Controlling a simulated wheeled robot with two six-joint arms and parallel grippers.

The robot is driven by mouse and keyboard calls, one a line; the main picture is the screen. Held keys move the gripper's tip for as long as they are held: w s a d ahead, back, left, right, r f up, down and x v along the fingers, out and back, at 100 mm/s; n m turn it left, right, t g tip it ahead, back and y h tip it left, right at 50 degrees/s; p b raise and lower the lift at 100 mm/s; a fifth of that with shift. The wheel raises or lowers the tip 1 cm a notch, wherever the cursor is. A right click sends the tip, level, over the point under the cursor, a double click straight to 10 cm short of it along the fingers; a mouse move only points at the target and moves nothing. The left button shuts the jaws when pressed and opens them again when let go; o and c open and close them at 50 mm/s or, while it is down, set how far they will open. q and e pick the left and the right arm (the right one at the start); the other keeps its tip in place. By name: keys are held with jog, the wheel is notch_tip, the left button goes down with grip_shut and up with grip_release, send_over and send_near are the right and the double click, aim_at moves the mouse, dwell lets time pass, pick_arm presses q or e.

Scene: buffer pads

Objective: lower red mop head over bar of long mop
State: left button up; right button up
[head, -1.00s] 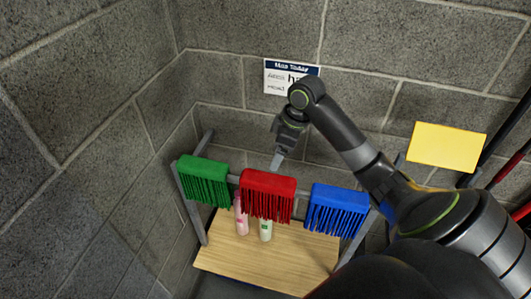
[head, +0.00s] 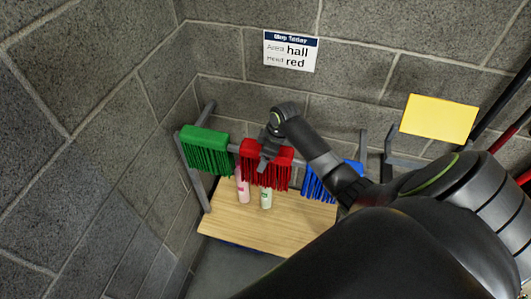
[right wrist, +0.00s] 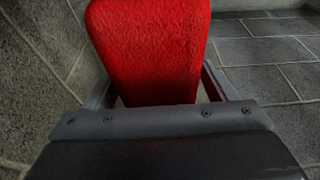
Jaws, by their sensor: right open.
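The red mop head (head: 267,172) hangs on the rack's bar between the green and blue heads. My right gripper (head: 263,164) is at its top, coming in from above and behind. In the right wrist view the red block of the head (right wrist: 150,50) lies between the two open fingers (right wrist: 160,90); I cannot tell whether they touch it. At the right edge of the head view are a black pole (head: 500,97) and a red pole (head: 507,139), perhaps mop handles; no mop bar is clearly visible. My left gripper is not in view.
A green head (head: 204,150) hangs left; a blue head (head: 318,183) is partly hidden by my arm. A pink bottle (head: 242,188) and a pale bottle (head: 266,198) stand on the wooden shelf (head: 255,232). A wall sign (head: 291,51) reads hall, red. A yellow panel (head: 439,118) is right.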

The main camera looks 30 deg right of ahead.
jog(key=shift+w+f, duration=0.1)
jog(key=shift+f, duration=0.2)
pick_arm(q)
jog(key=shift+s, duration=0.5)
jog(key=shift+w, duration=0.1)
